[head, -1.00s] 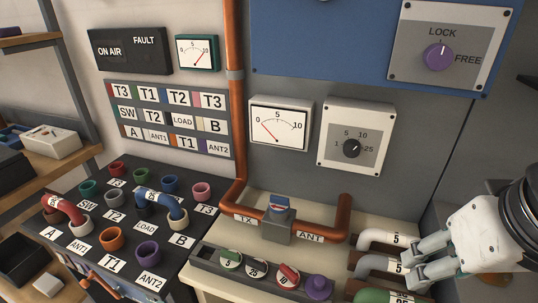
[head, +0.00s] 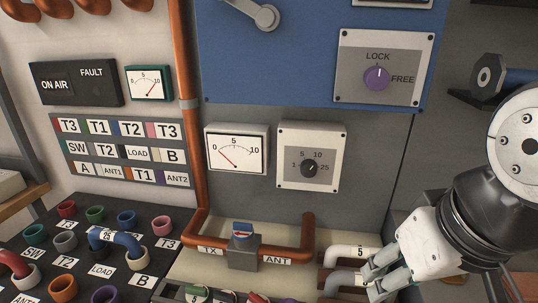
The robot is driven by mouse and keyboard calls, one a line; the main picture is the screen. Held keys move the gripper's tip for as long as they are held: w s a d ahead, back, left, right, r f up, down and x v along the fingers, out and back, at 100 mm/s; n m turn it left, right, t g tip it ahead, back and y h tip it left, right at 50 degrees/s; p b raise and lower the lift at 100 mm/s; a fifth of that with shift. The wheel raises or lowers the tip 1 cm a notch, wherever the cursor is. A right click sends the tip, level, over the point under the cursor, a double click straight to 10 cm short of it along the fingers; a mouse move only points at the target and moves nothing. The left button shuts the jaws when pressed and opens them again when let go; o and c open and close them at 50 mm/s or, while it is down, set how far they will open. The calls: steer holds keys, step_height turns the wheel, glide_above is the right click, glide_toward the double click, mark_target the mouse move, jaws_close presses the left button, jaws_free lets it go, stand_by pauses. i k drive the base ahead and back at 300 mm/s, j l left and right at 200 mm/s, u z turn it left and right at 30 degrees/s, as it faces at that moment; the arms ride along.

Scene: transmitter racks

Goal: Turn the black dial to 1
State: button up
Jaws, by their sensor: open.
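The black dial (head: 310,168) sits on a white-framed grey plate (head: 292,182) on the grey wall panel, in the middle of the head view. The marks 1, 5, 10 and 25 run around it from left to right.
A purple LOCK/FREE knob (head: 376,78) is above right of the dial, and a white meter (head: 236,150) is on its left. An orange pipe (head: 308,235) with a TX/ANT valve (head: 243,250) runs below. Coloured sockets (head: 65,240) fill the lower left.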

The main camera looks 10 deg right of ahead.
mark_target(308, 166)
steer(key=l, duration=0.45)
steer(key=k+l+u, duration=0.1)
steer(key=l, duration=0.35)
steer(key=k+l, duration=0.1)
steer(key=l, duration=0.35)
